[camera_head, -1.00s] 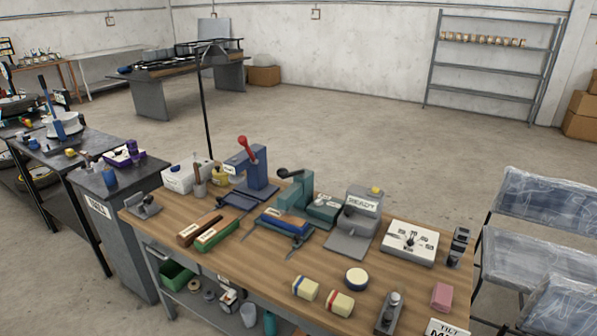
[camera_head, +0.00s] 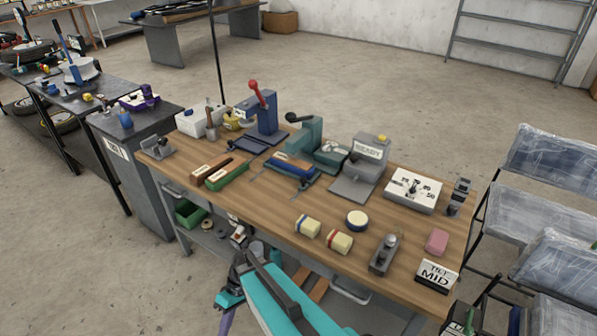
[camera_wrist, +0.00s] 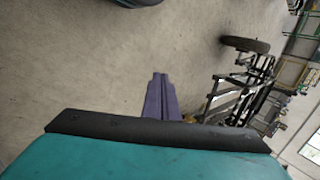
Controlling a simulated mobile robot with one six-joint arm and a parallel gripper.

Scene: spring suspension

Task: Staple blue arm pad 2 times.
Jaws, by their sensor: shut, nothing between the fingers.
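My gripper (camera_head: 226,322) is low at the bottom of the head view, in front of the bench and well apart from the pad. In the wrist view its purple fingers (camera_wrist: 159,98) are shut together with nothing between them. The wrist view shows floor, not the pad.
Wrapped chairs (camera_head: 550,210) stand right.

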